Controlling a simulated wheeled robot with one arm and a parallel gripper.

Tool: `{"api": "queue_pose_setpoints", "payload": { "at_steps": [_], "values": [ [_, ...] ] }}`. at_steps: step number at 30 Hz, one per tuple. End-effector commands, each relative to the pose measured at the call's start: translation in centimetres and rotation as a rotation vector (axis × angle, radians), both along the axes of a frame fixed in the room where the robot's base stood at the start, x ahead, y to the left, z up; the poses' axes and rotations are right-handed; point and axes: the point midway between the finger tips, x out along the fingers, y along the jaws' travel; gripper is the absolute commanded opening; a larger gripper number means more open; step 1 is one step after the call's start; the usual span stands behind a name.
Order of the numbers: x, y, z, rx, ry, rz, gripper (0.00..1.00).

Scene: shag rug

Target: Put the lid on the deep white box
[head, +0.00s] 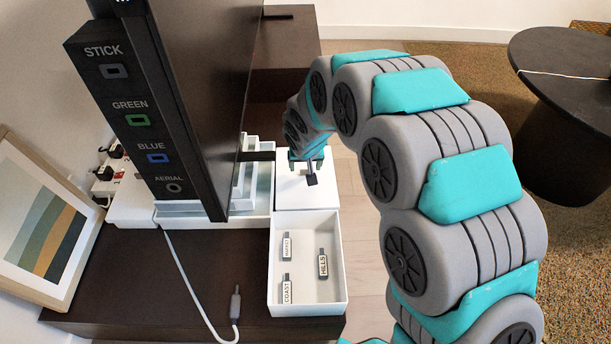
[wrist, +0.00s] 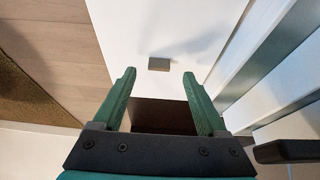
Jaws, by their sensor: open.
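A flat white lid (head: 292,196) with a small dark grip lies behind the shallow tray in the head view. The lid also fills the upper middle of the wrist view (wrist: 130,30), with its grey grip (wrist: 159,64). My gripper (head: 306,163) is over the lid. In the wrist view my gripper (wrist: 159,76) is open and empty, and the grip appears between and just beyond the fingertips, apart from both. A white open box with stepped rims (head: 262,205), probably the deep one, stands left of the lid, partly hidden by the screen.
A shallow white tray (head: 342,262) holds labelled sticks (head: 322,263) in front of the lid. A dark screen (head: 205,90) with side ports stands close left. A loose cable (head: 190,290) and a picture frame (head: 40,225) are farther left. A round table (head: 570,110) stands right.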

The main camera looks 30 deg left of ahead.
Motion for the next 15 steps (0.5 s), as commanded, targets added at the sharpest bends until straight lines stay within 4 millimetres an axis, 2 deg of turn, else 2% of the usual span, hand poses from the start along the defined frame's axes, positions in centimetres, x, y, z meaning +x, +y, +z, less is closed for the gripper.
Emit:
{"api": "queue_pose_setpoints", "payload": {
  "at_steps": [1,6,13,15],
  "values": [
    [0.3,0.0,-1.1,-0.003,0.003,0.000,0.75],
    [1.0,0.4,-2.6,0.000,0.000,0.001,0.75],
    [1.1,0.5,-2.7,0.001,-0.002,0.000,0.75],
    [1.1,0.5,-2.7,0.001,-0.002,0.000,0.68]
  ]
}}
